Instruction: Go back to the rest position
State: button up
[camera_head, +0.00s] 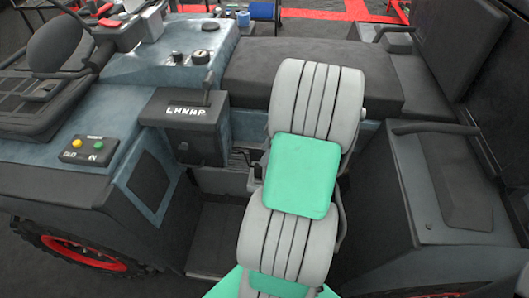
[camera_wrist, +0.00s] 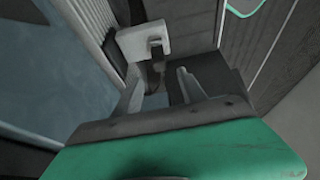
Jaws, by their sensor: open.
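My arm, with grey ribbed links and green covers, rises from the bottom middle of the head view and bends at the top. In that view it hides most or all of my gripper. In the wrist view, two pale prongs that look like the fingers of my gripper (camera_wrist: 160,84) stand apart beyond a dark edge and a green cover.
A dark selector box (camera_head: 185,110) with an upright lever (camera_head: 207,88) stands left of my arm. A dark padded bench (camera_head: 240,80) lies behind; a dark console (camera_head: 460,190) is at right.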

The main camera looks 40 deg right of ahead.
dwell(0.3)
jog(key=w+a+r+m+h+p, duration=0.1)
jog(key=a+r+m+p, duration=0.15)
jog(key=a+r, duration=0.7)
jog(key=w+a+r+m+h+p, duration=0.15)
jog(key=a+r+p, duration=0.3)
jog(key=a, duration=0.95)
jog(key=s+a+r+m, duration=0.3)
jog(key=s+a, duration=0.2)
jog(key=a, duration=0.1)
jog(key=shift+s+r+p, duration=0.15)
jog(key=shift+s+p, duration=0.1)
jog(key=shift+p, duration=0.1)
